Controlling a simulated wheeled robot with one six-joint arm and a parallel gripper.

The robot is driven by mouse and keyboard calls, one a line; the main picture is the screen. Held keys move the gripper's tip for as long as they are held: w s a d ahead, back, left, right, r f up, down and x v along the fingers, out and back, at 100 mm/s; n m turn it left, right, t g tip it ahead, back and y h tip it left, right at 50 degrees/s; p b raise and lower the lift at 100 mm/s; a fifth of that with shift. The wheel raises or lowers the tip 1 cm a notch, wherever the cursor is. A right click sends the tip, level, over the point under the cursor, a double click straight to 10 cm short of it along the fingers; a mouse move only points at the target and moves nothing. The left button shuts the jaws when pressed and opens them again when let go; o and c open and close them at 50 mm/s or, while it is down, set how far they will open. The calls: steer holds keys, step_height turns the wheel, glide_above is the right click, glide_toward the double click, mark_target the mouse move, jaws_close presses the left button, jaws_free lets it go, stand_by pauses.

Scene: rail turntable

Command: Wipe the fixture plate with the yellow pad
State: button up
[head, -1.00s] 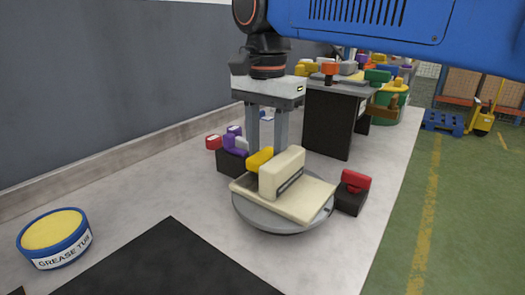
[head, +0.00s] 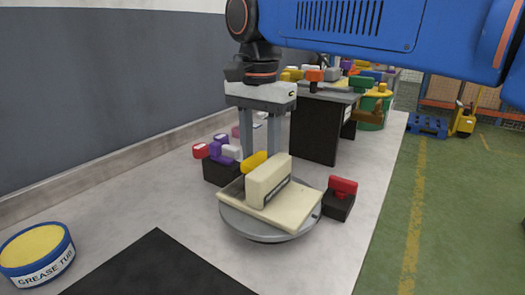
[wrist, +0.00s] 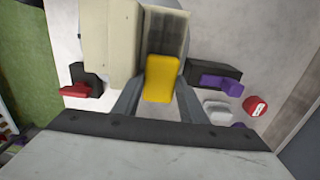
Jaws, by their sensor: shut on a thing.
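The yellow pad (head: 254,161) is between the two fingers of my gripper (head: 260,152), which is shut on it. In the wrist view the pad (wrist: 161,78) shows between the fingertips (wrist: 158,98). The cream fixture plate (head: 285,208) lies on a round grey turntable (head: 255,230), with an upright cream block (head: 268,182) standing on it. The pad is on the far side of this block, which hides its lower part in the head view. I cannot tell whether the pad touches the plate.
A black block with purple and white parts (head: 221,171) stands left of the turntable. A red-topped black block (head: 339,200) stands close on its right. A blue grease tub (head: 37,258) sits at front left, near a black mat (head: 155,268). A grey wall runs along the left.

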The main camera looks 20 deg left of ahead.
glide_above(229, 198)
steer(key=w+d, duration=0.1)
steer(key=w, duration=0.3)
steer(key=shift+s+r, duration=0.15)
steer(key=shift+s, duration=0.1)
steer(key=shift+s+a, duration=0.25)
steer(key=shift+s, duration=0.65)
steer(key=shift+s+a, duration=0.2)
steer(key=shift+s, duration=0.7)
steer(key=shift+r, duration=2.85)
steer(key=shift+r, duration=0.15)
step_height(229, 198, up, 3)
steer(key=shift+f, duration=0.1)
steer(key=shift+f, duration=0.1)
